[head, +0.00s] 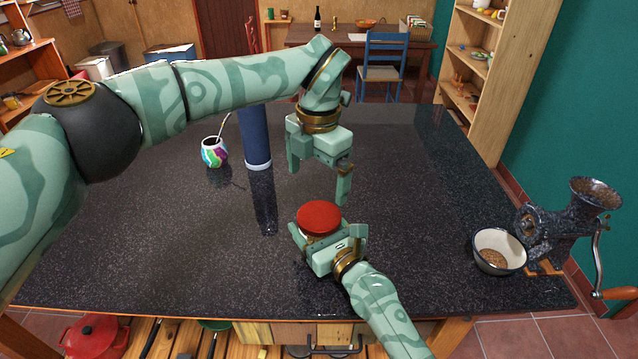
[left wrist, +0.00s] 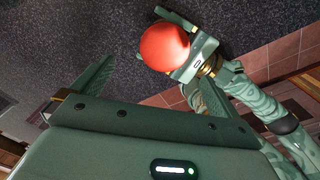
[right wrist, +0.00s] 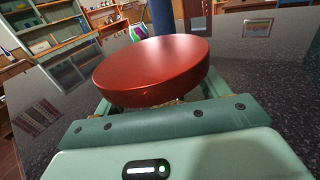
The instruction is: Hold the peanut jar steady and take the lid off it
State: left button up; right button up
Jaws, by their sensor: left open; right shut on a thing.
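The peanut jar stands upright on the dark speckled counter, with its red lid (head: 320,217) on top. The lid also shows in the left wrist view (left wrist: 164,47) and large in the right wrist view (right wrist: 152,70). My right gripper (head: 318,238) is shut on the jar below the lid; the jar's body is mostly hidden by the lid and fingers. My left gripper (head: 318,185) is open and empty above the counter, just behind and above the lid, fingers pointing down. It is apart from the lid.
A blue cylinder (head: 254,138) and a colourful cup with a straw (head: 214,152) stand at the back left of the counter (head: 180,250). A white bowl of grain (head: 499,252) and a dark hand grinder (head: 565,225) are at the right edge. The counter's left front is clear.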

aim_at(319, 215)
pick_arm(q)
jog(key=m, duration=0.6)
jog(key=shift+f, duration=0.1)
jog(key=m, duration=0.3)
jog(key=shift+m, duration=0.4)
jog(key=m, duration=0.4)
jog(key=shift+s+d+f+m, duration=0.1)
jog(key=shift+d+f+m, duration=0.05)
jog(key=shift+m, duration=0.15)
jog(key=m, duration=0.3)
jog(key=shift+f, duration=0.1)
jog(key=shift+m, duration=0.3)
notch_tip(319, 215, down, 8)
jog(key=shift+r, duration=0.1)
